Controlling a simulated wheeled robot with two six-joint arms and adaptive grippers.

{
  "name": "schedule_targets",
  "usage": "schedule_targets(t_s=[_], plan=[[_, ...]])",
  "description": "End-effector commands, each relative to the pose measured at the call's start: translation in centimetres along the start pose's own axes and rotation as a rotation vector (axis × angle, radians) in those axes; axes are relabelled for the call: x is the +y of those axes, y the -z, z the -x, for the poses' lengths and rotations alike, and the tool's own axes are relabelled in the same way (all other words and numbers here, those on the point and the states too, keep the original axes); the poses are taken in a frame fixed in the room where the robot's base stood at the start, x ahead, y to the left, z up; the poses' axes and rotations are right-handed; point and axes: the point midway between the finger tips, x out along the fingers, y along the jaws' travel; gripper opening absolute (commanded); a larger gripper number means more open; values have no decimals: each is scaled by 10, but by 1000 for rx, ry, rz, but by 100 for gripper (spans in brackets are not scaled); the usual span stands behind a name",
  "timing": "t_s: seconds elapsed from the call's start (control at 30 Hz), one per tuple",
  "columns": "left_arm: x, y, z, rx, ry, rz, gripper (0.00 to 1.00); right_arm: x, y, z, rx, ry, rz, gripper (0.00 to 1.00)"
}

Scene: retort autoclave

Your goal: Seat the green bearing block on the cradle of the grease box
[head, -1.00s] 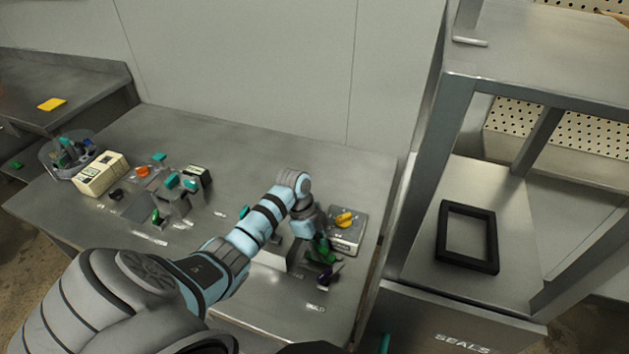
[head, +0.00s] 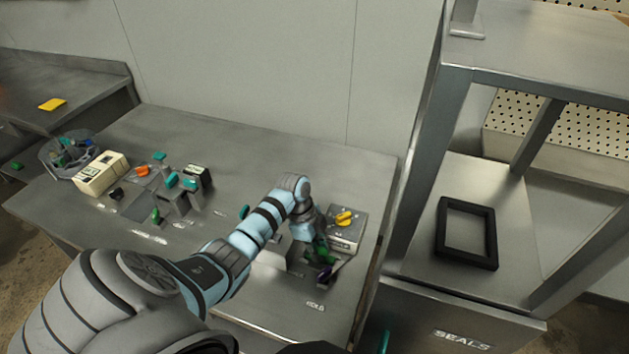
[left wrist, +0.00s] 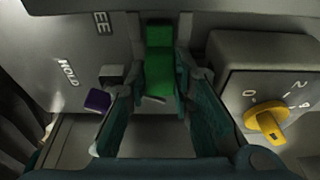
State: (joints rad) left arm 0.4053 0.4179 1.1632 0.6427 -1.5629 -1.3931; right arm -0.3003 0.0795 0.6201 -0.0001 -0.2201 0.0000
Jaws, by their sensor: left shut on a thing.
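The green bearing block (left wrist: 160,62) is between the two dark teal fingers of my left gripper (left wrist: 162,85) in the left wrist view, and the gripper is shut on it. In the head view my left gripper (head: 318,249) is low over the right part of the bench, with the green block partly hidden by it. A grey box with a yellow knob (head: 344,218) stands just right of the gripper; its dial shows in the left wrist view (left wrist: 266,121). I cannot tell which part is the grease box cradle, or whether the block touches it. My right gripper is not in view.
A purple-ended part (left wrist: 97,100) lies left of the fingers, near a "HOLD" label. A cream box (head: 102,174) and several small teal and orange parts stand at the bench's left. A black frame (head: 441,238) lies on the shelf at right. The bench's back is clear.

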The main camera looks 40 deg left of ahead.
Motion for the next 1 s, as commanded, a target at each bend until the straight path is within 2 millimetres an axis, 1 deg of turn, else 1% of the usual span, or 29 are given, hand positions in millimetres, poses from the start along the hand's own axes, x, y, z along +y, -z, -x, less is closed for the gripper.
schedule_targets(t_s=[0.03, 0.2, 0.23, 0.33, 0.37, 0.73, 0.83, 1.0], plan=[[5, -3, -4, -4, -15, 6, 0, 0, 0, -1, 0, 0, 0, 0], [6, -3, -5, -5, -17, 7, 0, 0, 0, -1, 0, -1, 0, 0], [6, -3, -5, -5, -17, 6, 26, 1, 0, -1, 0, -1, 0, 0], [5, -3, -4, -5, -14, 5, 42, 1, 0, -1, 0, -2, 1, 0], [4, -3, -4, -5, -13, 5, 45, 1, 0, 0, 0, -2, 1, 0], [2, -2, -2, -4, -7, 3, 45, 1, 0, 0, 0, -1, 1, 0], [2, -1, -2, -3, -7, 2, 61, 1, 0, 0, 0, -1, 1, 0], [2, -1, -1, -3, -5, 2, 61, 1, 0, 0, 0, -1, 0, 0]])
